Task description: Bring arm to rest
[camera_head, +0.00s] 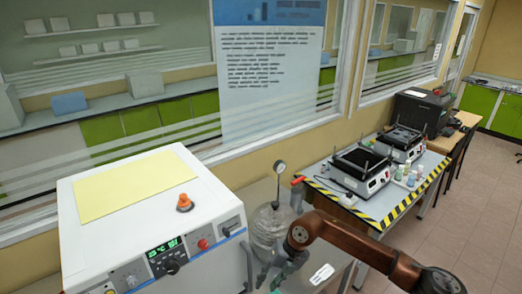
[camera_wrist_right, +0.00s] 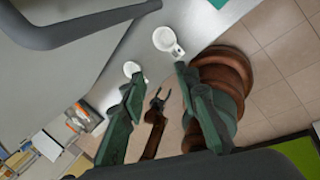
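My right arm (camera_head: 345,238), brown, comes in from the lower right in the head view. Its grey-green gripper (camera_head: 283,270) is low, in front of a glass vessel with a gauge (camera_head: 268,225); whether they touch is unclear. In the right wrist view the two fingers of this gripper (camera_wrist_right: 160,95) stand apart with nothing held between them. Farther off between them shows a small brown arm with a dark forked gripper (camera_wrist_right: 158,100), apparently my left one, its prongs spread and empty. The left arm is not in the head view.
A white instrument (camera_head: 150,220) stands close on the left. A table edged with yellow-black tape (camera_head: 375,218) carries two black-topped devices (camera_head: 360,170) and several bottles. Open floor (camera_head: 465,215) lies at right.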

